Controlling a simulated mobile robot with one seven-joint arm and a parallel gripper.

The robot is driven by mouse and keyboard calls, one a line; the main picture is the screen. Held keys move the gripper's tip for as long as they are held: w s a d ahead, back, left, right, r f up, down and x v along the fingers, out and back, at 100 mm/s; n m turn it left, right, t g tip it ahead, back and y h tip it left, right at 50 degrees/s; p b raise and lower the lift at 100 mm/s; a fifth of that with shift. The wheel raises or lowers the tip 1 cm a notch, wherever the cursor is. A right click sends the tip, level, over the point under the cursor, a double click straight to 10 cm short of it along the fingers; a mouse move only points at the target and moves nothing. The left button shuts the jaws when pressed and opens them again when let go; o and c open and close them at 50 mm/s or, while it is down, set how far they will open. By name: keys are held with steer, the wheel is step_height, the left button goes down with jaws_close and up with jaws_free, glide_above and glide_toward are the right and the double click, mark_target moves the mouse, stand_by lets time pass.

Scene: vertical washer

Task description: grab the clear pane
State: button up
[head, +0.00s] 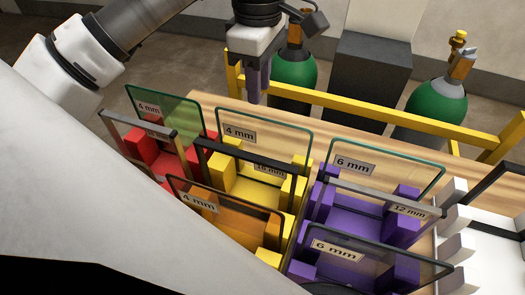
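Several upright glass panes stand in coloured racks. A clear 4 mm pane (287,143) with a green edge stands at the back of the yellow rack (262,188). A similar clear 6 mm pane (400,173) stands at the back of the purple rack (358,222). I cannot tell which one the task means. My gripper (257,98) points down above and behind the clear 4 mm pane, apart from it. Its fingers appear close together with nothing seen between them, but the angle hides whether they are shut.
A yellow rail (375,108) and green gas cylinders (295,75) stand behind the wooden table (205,99).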

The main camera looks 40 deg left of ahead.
mark_target(262, 119)
step_height(262, 119, down, 9)
steer(key=b, duration=0.5)
steer(key=shift+w+d+r, duration=0.1)
steer(key=shift+w+d, duration=0.05)
steer(key=shift+r, duration=0.1)
jaws_close()
stand_by(1.0)
